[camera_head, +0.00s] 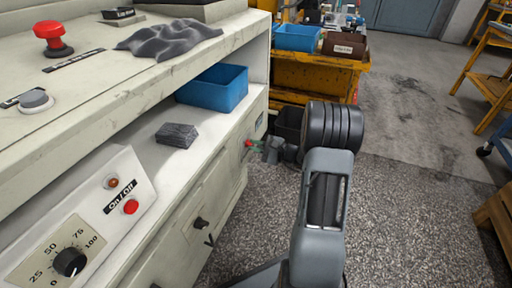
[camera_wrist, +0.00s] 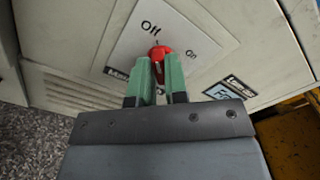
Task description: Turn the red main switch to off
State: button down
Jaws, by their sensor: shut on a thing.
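The red main switch (camera_wrist: 160,53) is on a pale plate on the side of the machine, with "Off" above it and "On" to its upper right. My gripper (camera_wrist: 161,72) is shut on the switch's red handle, with one green finger on each side. The handle runs roughly up and down in the wrist view, its upper end near "Off"; the fingers hide part of it, so its exact angle is hard to tell. In the head view the red switch (camera_head: 248,143) shows small at the tips of my gripper (camera_head: 254,147).
The machine's cream panel (camera_head: 225,160) stands at the left, with a blue bin (camera_head: 213,88) on its shelf. A control box with a red on/off button (camera_head: 131,207) and a dial (camera_head: 69,262) is nearer. A yellow cart (camera_head: 310,75) stands behind. The speckled floor at right is open.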

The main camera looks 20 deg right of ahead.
dwell(0.4)
jog(key=c, duration=1.1)
grip_release()
jog(key=shift+c, duration=0.2)
jog(key=p+v, duration=0.3)
jog(key=v, duration=1.1)
jog(key=s+a+r+n+g+h+p, duration=0.1)
jog(key=s+a+r+n+g+p, duration=0.2)
jog(key=a+r+p, duration=0.4)
jog(key=s+a+r+n+g+h+p, duration=0.1)
jog(key=a+r+n+g+p, duration=0.4)
jog(key=r, duration=0.3)
jog(key=s+a+r+n+g+h+p, duration=0.1)
jog(key=s+a+r+n+g+p, duration=0.1)
jog(key=a+r+g+p, duration=0.35)
jog(key=s+a+r+n+t+h+p, duration=0.1)
jog(key=r+n+h+p, duration=0.3)
jog(key=r+p, duration=0.4)
jog(key=s+a+r+n+t+h+p, duration=0.2)
jog(key=s+r+n+h+p, duration=0.2)
jog(key=r+p, duration=0.4)
notch_tip(320, 180, up, 7)
jog(key=shift+s+f+t+h+p, duration=0.2)
jog(key=shift+t+h+p, duration=0.15)
jog(key=shift+h, duration=0.15)
